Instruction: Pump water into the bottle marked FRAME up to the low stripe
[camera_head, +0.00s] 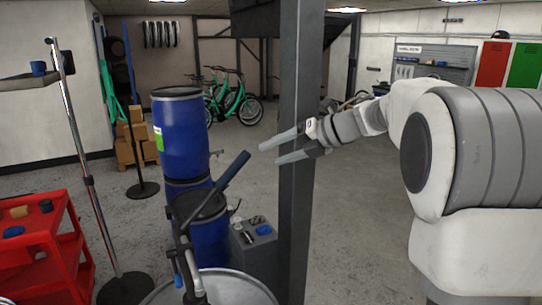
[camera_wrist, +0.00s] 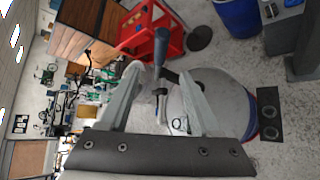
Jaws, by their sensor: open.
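A hand pump stands on a metal-topped drum (camera_head: 225,290) at the bottom of the head view. Its lever has a dark blue grip (camera_head: 234,170), tilted up to the right. My gripper (camera_head: 271,154) is open, with its fingers pointing left, to the right of the grip in the picture. In the wrist view the grip (camera_wrist: 160,46) shows between and beyond the fingertips (camera_wrist: 162,75), with no visible contact. The drum top (camera_wrist: 210,95) lies below. I cannot make out the bottle marked FRAME, its stripe or any water level.
A grey post (camera_head: 297,200) stands close by my gripper. Stacked blue barrels (camera_head: 181,135) and a grey box (camera_head: 254,245) are near the pump. A red cart (camera_head: 45,245) and a pole stand (camera_head: 85,180) are at left. Open floor (camera_head: 360,210) lies right of the post.

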